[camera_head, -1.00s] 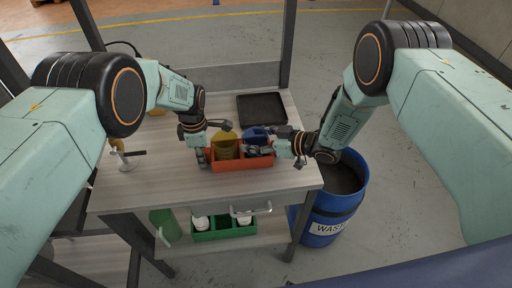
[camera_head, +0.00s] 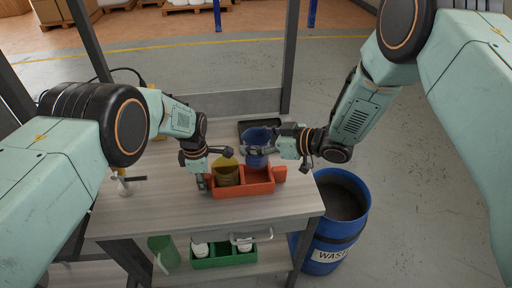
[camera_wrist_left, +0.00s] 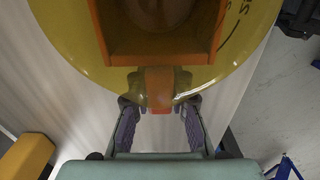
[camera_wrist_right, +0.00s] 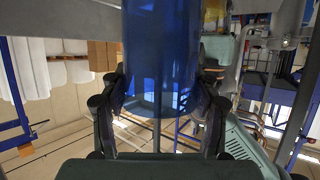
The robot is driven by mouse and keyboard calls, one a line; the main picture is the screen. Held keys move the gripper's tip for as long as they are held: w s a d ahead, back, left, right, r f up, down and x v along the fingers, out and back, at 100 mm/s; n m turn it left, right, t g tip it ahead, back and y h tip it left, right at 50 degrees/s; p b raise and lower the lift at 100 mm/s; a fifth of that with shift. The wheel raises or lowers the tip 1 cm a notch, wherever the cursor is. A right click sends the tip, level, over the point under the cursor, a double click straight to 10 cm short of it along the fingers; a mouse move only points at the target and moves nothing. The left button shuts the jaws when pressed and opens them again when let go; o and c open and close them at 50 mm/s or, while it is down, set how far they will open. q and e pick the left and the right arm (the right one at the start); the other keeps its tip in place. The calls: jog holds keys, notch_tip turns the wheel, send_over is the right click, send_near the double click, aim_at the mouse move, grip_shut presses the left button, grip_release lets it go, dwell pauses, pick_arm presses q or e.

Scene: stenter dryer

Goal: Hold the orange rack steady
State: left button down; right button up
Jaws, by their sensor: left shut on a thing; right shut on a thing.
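The orange rack (camera_head: 243,190) stands on the table with two compartments in sight. A yellow cup (camera_head: 227,172) sits in its left compartment; the right compartment looks empty. My left gripper (camera_head: 203,180) is at the rack's left end, shut on its orange end tab, which shows between the fingers in the left wrist view (camera_wrist_left: 159,88). My right gripper (camera_head: 262,150) is shut on a blue cup (camera_head: 257,138) and holds it above and behind the rack. The blue cup fills the middle of the right wrist view (camera_wrist_right: 161,60).
A black tray (camera_head: 246,126) lies behind the blue cup on the table (camera_head: 150,205). A blue waste barrel (camera_head: 338,225) stands right of the table. A green rack (camera_head: 222,255) with white items is on the lower shelf. A small stand (camera_head: 124,182) is at left.

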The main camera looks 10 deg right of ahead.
pick_arm(q)
jog(key=c, duration=1.1)
grip_release()
notch_tip(320, 180, up, 12)
